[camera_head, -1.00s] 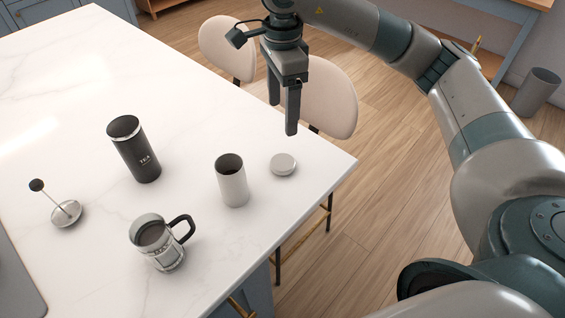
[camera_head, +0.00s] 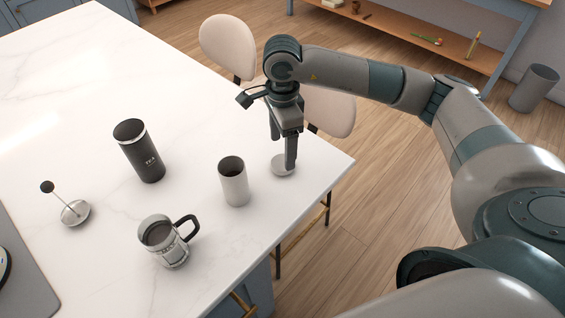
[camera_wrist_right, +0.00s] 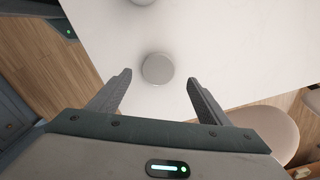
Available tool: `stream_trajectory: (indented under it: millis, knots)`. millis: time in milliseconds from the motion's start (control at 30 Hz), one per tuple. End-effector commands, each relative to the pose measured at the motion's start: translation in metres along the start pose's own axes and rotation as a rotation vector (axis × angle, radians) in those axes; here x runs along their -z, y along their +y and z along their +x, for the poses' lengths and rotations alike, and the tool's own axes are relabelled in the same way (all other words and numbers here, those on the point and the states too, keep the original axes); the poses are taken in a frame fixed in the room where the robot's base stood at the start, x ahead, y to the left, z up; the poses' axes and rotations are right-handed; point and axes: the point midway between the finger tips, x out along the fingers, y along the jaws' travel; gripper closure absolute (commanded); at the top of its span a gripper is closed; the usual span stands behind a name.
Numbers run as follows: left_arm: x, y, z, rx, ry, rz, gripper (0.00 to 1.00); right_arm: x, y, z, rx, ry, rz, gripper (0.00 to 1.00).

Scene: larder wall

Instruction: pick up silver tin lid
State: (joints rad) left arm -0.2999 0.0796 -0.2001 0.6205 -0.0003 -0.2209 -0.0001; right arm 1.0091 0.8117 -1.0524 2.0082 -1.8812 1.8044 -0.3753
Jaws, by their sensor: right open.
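The silver tin lid (camera_head: 279,168) is a small round disc lying flat on the white countertop near its right edge, partly hidden by a finger in the head view. In the right wrist view the lid (camera_wrist_right: 157,69) lies ahead of and between the fingertips. My right gripper (camera_head: 283,154) points down above the lid with its jaws apart; nothing is held. In the wrist view the right gripper (camera_wrist_right: 159,80) shows a gap on both sides of the lid. My left gripper is not in view.
A grey open tin (camera_head: 233,182) stands left of the lid. Farther left are a black tea tin (camera_head: 139,152), a glass press jug (camera_head: 165,243) and a plunger (camera_head: 75,212). Beige chairs (camera_head: 227,46) stand beyond the counter (camera_head: 80,110). The far counter is clear.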

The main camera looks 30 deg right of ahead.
Motion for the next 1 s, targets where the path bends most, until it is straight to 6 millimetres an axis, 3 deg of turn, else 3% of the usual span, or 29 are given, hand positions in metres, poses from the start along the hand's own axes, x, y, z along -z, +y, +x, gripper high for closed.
stream_trajectory:
  millis: [333, 700, 1000]
  knots:
    - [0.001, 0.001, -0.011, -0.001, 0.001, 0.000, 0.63, -0.001, 0.002, 0.008, -0.004, 0.000, -0.001, 0.29]
    - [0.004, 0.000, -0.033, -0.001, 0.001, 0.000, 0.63, -0.002, 0.003, 0.048, -0.002, -0.001, 0.000, 0.29]
    - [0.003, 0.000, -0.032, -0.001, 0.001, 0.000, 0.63, -0.002, 0.003, 0.052, 0.000, -0.001, 0.000, 0.29]
